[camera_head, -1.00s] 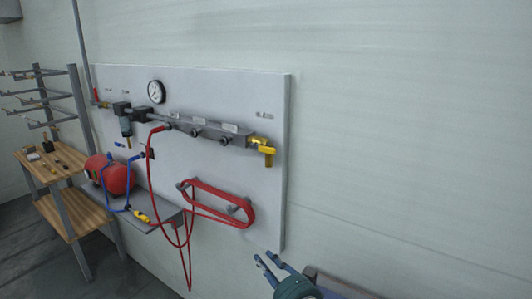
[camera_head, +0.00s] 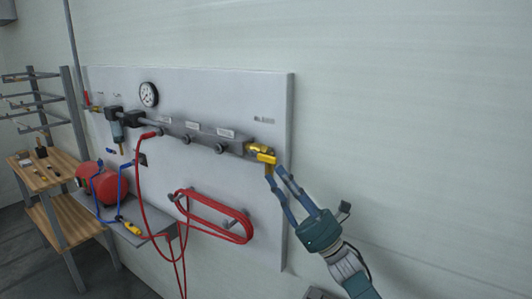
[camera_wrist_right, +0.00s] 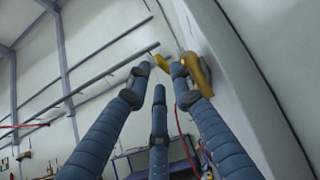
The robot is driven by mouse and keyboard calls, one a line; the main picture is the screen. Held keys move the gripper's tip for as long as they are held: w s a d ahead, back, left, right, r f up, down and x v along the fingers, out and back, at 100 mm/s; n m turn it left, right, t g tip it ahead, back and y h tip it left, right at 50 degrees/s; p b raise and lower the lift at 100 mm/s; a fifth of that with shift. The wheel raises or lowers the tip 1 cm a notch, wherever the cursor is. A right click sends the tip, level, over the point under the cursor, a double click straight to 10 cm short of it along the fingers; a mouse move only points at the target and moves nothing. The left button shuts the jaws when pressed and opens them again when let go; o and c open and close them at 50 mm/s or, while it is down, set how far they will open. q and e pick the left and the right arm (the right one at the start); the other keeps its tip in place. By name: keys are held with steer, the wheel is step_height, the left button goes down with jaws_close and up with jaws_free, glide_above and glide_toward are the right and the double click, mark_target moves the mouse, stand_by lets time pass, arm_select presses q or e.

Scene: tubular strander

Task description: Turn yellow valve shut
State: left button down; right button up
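The yellow valve (camera_head: 266,157) sits at the right end of the grey manifold bar on the wall panel, with a yellow part hanging down. My right gripper (camera_head: 278,180) reaches up from the lower right. Its blue fingertips are close beside the valve's right and lower side. In the right wrist view, the fingers of my right gripper (camera_wrist_right: 162,72) stand apart. Yellow valve parts (camera_wrist_right: 197,74) show between and behind the right-hand fingertips. I cannot tell whether any finger touches them. My left gripper is not in view.
The white panel (camera_head: 255,95) carries a pressure gauge (camera_head: 149,94), a coiled red hose (camera_head: 212,218) below the valve, and a red hanging hose. A red tank (camera_head: 108,187) on a grey shelf and a wooden rack (camera_head: 45,178) stand left. The wall at right is bare.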

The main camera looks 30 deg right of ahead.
mark_target(266, 156)
steer(key=p+x, duration=0.2)
steer(key=x, duration=0.3)
steer(key=shift+d, duration=0.15)
steer(key=shift+w+a+r, duration=0.3)
steer(key=shift+w+r, duration=0.1)
steer(key=shift+w, duration=0.05)
steer(key=shift+f, duration=0.1)
steer(key=shift+c, duration=0.5)
jaws_close()
